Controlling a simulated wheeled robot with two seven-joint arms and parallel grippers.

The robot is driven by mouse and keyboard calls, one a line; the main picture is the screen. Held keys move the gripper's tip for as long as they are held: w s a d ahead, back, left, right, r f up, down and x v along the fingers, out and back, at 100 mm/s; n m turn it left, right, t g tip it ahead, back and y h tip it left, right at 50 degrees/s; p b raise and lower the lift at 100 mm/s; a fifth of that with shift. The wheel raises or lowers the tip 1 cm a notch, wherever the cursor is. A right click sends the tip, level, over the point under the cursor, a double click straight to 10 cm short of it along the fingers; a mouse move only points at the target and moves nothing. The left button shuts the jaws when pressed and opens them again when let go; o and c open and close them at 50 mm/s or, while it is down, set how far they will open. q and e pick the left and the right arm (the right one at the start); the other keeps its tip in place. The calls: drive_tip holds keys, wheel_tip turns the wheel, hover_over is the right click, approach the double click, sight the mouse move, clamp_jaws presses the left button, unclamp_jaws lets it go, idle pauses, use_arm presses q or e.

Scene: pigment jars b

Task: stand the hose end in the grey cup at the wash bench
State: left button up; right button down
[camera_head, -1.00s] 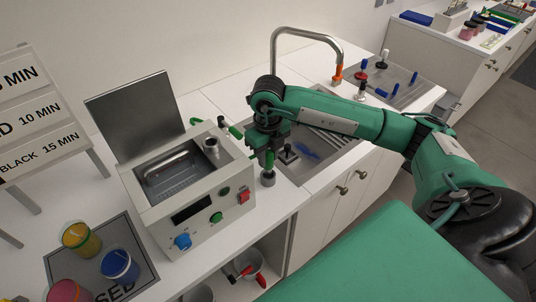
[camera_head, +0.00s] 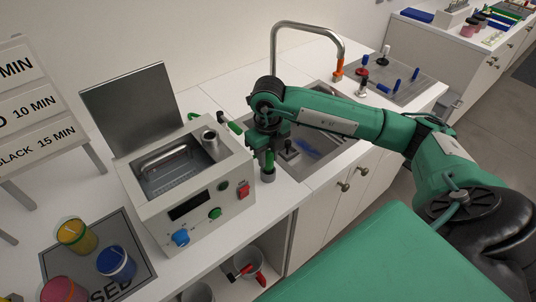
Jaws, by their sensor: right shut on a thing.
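My right gripper (camera_head: 266,145) points down between the bath machine and the sink, shut on the green hose end (camera_head: 269,160). A small grey cup (camera_head: 267,176) stands on the bench right below it. The hose end is about upright and its lower tip meets the cup's mouth; I cannot tell how deep it is inside. A green hose part (camera_head: 234,127) shows left of the gripper, by the machine's back corner. The gripper's fingers partly hide the hose. My left gripper is not in view.
The open bath machine (camera_head: 205,204) stands close left of the cup. A sink (camera_head: 318,140) with a bent tap (camera_head: 308,28) lies to the right. Yellow, blue and pink jars stand on a grey mat (camera_head: 132,245) at the front left. A sign rack (camera_head: 35,105) stands far left.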

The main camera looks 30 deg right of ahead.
drive_tip(key=shift+f+b, duration=0.65)
drive_tip(key=shift+f, duration=0.15)
drive_tip(key=c, duration=1)
unclamp_jaws()
drive_tip(key=shift+c, duration=0.2)
drive_tip(key=shift+r, duration=0.1)
wheel_tip(320, 180, up, 12)
drive_tip(key=shift+f+b, duration=0.1)
drive_tip(key=shift+b, duration=0.85)
drive_tip(key=shift+r, duration=0.95)
drive_tip(key=shift+f, duration=0.1)
